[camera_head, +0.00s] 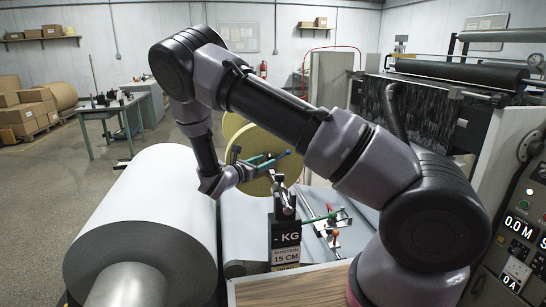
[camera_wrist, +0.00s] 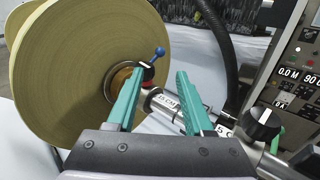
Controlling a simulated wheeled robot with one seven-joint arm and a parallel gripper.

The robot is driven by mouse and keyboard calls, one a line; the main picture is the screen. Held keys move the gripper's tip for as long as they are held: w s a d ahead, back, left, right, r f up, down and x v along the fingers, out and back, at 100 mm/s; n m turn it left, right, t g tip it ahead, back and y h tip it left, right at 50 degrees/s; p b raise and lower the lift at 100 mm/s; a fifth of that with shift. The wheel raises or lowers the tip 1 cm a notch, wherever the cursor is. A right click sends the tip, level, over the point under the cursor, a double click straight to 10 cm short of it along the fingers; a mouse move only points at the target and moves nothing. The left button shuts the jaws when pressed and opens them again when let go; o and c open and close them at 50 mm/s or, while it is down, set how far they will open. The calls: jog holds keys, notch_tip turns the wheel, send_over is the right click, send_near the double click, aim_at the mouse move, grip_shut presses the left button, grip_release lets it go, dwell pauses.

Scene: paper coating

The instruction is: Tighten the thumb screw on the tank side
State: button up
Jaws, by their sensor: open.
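My gripper (camera_wrist: 165,78) is open, with its two teal fingers apart and nothing gripped between them. It also shows in the head view (camera_head: 262,162), over the metal fittings beside the yellowish paper roll. In the wrist view a black knob with a pale top (camera_wrist: 262,124) stands to the right of the right finger, apart from it. A smaller black knob (camera_wrist: 147,73) shows at the left fingertip; contact cannot be told. A metal bar with a label (camera_wrist: 160,102) lies beyond and between the fingers. I cannot tell which knob is the tank-side thumb screw.
The yellowish roll (camera_wrist: 62,65) stands close on the left, with a blue ball-ended lever (camera_wrist: 158,53) near its core. A control panel (camera_head: 515,235) stands at right. A large white roll (camera_head: 145,225) and a scale sign (camera_head: 286,248) are near the front.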

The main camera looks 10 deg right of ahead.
jog(key=shift+w+a+f+n+t+y, duration=0.3)
jog(key=shift+w+a+f+n+t, duration=0.2)
jog(key=shift+a+f+n+t, duration=0.35)
jog(key=x, duration=1)
jog(key=shift+w+d, duration=0.1)
grip_shut()
